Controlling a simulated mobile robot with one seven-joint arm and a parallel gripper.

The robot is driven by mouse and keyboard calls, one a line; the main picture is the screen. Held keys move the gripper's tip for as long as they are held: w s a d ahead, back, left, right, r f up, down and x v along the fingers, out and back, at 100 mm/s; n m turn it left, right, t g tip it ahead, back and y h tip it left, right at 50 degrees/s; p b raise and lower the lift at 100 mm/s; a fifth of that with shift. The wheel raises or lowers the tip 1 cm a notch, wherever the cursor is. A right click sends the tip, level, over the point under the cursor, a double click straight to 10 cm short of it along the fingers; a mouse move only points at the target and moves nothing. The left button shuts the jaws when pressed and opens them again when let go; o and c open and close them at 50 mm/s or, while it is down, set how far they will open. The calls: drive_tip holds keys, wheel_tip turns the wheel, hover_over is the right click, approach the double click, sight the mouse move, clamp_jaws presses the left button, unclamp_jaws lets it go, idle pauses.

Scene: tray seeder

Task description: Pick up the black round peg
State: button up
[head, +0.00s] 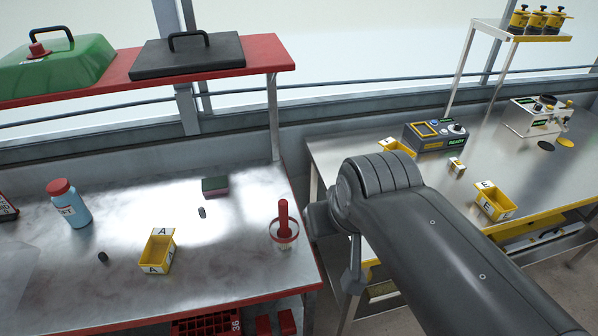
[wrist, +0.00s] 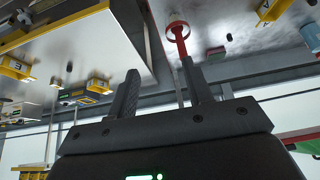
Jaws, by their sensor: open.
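Two small dark pieces lie on the left metal bench in the head view. One is a short, stubby black piece (head: 102,257) left of the yellow A bin. The other is a longer dark grey piece (head: 202,212) in front of the sponge; it also shows in the wrist view (wrist: 229,37). I cannot tell for sure which is the black round peg. My gripper is open and empty in the wrist view (wrist: 160,68), with its fingers apart. In the head view my arm reaches over the gap between the benches, well right of both pieces.
A yellow A bin (head: 157,252), a blue bottle (head: 69,205), a green-and-dark sponge (head: 215,186) and a red-handled tool in a round cup (head: 284,232) stand on the left bench. A red shelf (head: 262,58) overhangs its back. The right bench (head: 340,150) holds yellow bins and devices.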

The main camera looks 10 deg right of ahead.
drive_tip(key=shift+w, duration=0.1)
drive_tip(key=m+g+y, duration=0.4)
drive_tip(key=m+y, duration=0.9)
drive_tip(key=m, duration=0.6)
hover_over(209, 213)
drive_tip(key=s+d, duration=0.1)
drive_tip(key=d, duration=0.9)
drive_tip(key=f, duration=2.9)
drive_tip(key=shift+s+f, duration=0.2)
drive_tip(key=shift+f, duration=0.2)
drive_tip(key=shift+y, duration=0.3)
drive_tip(key=x, duration=0.5)
drive_tip(key=shift+a+f, duration=0.3)
drive_tip(key=shift+a, duration=0.05)
drive_tip(key=x, duration=0.5)
drive_tip(key=shift+w+r, duration=0.1)
drive_tip(key=shift+w, duration=0.05)
